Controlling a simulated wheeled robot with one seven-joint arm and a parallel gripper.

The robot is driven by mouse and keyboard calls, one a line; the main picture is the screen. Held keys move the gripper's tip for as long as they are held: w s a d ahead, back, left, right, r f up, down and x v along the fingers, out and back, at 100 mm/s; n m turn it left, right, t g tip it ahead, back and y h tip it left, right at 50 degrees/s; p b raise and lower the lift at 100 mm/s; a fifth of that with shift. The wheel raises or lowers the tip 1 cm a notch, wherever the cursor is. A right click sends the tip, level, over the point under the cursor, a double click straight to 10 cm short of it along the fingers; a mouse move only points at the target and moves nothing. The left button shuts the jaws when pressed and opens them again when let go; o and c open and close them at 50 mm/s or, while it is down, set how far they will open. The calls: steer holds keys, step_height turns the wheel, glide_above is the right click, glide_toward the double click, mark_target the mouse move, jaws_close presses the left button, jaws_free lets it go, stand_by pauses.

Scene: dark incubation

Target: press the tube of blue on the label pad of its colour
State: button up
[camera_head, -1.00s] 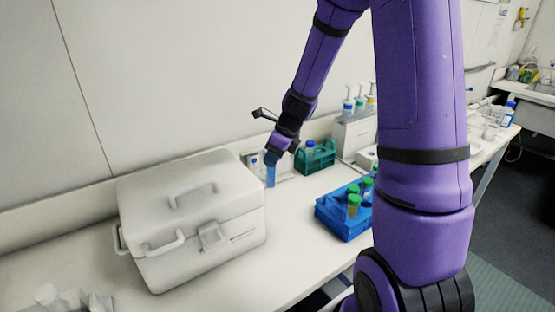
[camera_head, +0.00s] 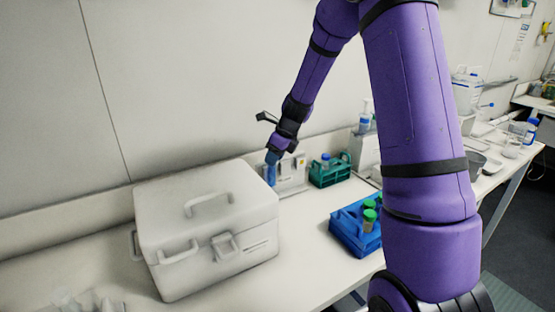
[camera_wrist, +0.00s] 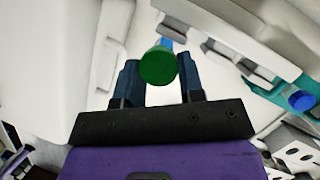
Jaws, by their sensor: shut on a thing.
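My gripper (camera_head: 272,156) is shut on a tube with a green cap, and it holds the tube upright behind the right side of the white box. In the wrist view the green cap (camera_wrist: 158,66) sits between the two dark blue fingers of my gripper (camera_wrist: 160,78). A bit of blue of the tube (camera_wrist: 166,43) shows past the cap. In the head view the blue tube (camera_head: 271,178) hangs below the fingers, its lower end near the box edge. A pale upright panel (camera_head: 291,172) stands just to its right. I cannot make out a blue label pad or contact with one.
The white lidded box (camera_head: 205,235) fills the bench left of the tube. A teal rack (camera_head: 330,174) with a blue-capped tube stands right of the panel. A blue rack (camera_head: 352,232) with green-capped tubes is nearer. Bench between box and blue rack is clear.

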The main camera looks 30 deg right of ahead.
steer(key=shift+w, duration=0.65)
stand_by(0.8)
steer(key=shift+s, duration=0.1)
stand_by(0.4)
steer(key=s, duration=0.7)
stand_by(0.8)
stand_by(0.5)
